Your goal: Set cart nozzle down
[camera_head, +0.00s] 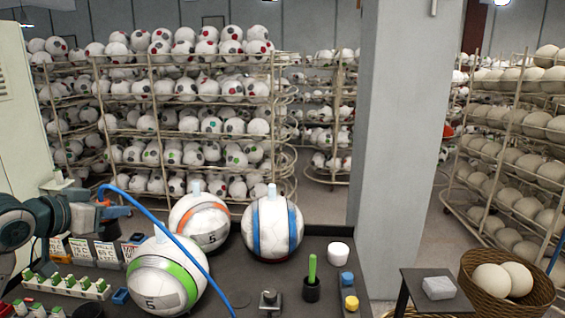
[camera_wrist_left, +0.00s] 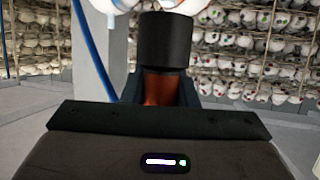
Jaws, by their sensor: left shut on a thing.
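My left gripper (camera_head: 98,208) reaches in from the left, above the table and left of the balls. It is shut on the cart nozzle (camera_head: 103,194), of which only a small orange part shows here. A blue hose (camera_head: 160,222) arcs from it down across the balls. In the left wrist view the nozzle (camera_wrist_left: 165,42) is a black cylinder with an orange-brown section between my fingers (camera_wrist_left: 162,92). White parts of something show behind its top. My right gripper is out of view.
Three balls, green-striped (camera_head: 165,278), orange-striped (camera_head: 199,222) and blue-striped (camera_head: 271,228), stand on the dark table (camera_head: 235,275). A white cup (camera_head: 338,253), green-handled tool (camera_head: 311,275) and small blocks stand right; labelled boxes (camera_head: 108,252) and a green-topped rack (camera_head: 65,287) stand left.

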